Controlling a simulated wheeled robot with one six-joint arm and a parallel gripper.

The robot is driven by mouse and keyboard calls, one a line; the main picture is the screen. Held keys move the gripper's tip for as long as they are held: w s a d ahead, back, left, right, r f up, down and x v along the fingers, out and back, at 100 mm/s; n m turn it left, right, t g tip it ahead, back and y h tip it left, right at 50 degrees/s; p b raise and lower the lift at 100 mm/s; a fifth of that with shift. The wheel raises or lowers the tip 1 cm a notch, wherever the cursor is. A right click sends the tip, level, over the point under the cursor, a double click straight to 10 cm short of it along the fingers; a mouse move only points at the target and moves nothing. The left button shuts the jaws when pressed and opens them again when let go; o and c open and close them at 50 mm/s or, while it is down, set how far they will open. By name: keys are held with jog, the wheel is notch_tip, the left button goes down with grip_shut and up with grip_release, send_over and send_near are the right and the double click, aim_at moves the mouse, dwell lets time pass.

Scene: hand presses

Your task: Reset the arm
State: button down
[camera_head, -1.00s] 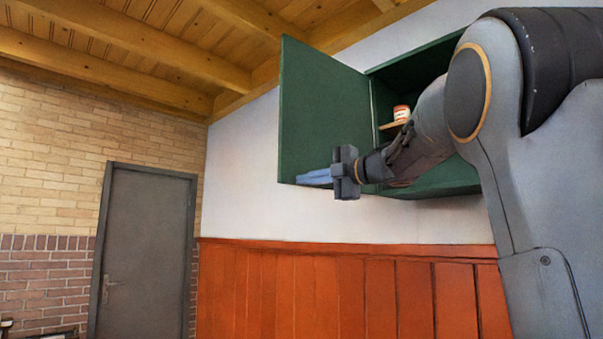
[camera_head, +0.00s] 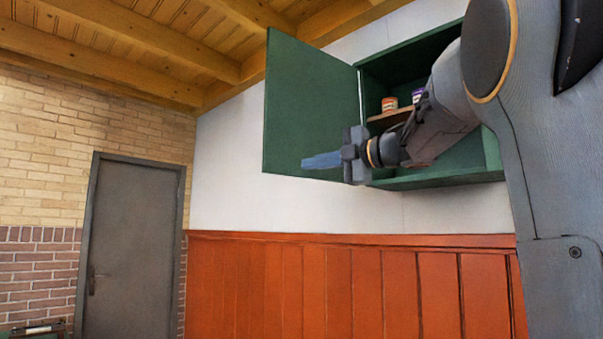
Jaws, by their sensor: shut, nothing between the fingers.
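My gripper (camera_head: 322,161) is shut and empty. Its bluish fingers point left, in front of the lower part of the open green cabinet door (camera_head: 310,95); I cannot tell whether they touch it. My arm reaches in from the right and hides part of the green wall cabinet (camera_head: 440,181).
The cabinet holds a shelf (camera_head: 383,118) with an orange-and-white jar (camera_head: 389,104) and a purple container (camera_head: 417,95) partly behind my arm. Orange wood panelling (camera_head: 330,285) lines the lower wall. A grey door (camera_head: 130,245) is at the left. The space left of the cabinet door looks free.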

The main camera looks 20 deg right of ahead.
jog(key=s, duration=0.2)
jog(key=s+d+b, duration=0.1)
jog(key=s, duration=0.2)
jog(key=shift+s+d, duration=0.25)
jog(key=shift+s, duration=0.05)
